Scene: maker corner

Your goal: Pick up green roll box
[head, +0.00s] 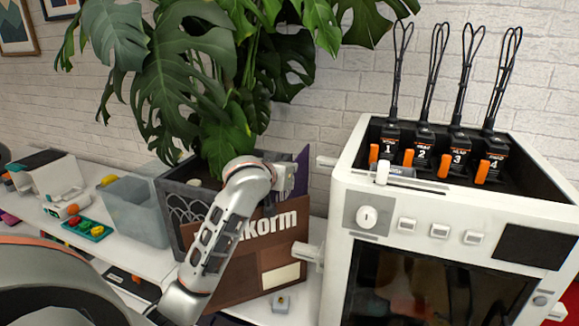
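I cannot make out a green roll box for certain in the head view. A small green tray (88,230) with red and yellow bits lies on the white shelf at the left, but it looks flat and not like a roll box. My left arm comes in from the lower left and bends near the plant pot, in front of a brown board lettered "korm". Its fingers do not show clearly beyond the bend. My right gripper is not in view.
A white 3D printer (367,220) with several black tool heads on top fills the right. A large leafy plant (225,135) stands behind my arm. A clear grey bin (135,210) sits left of it. The brown board (245,285) leans in front of the pot.

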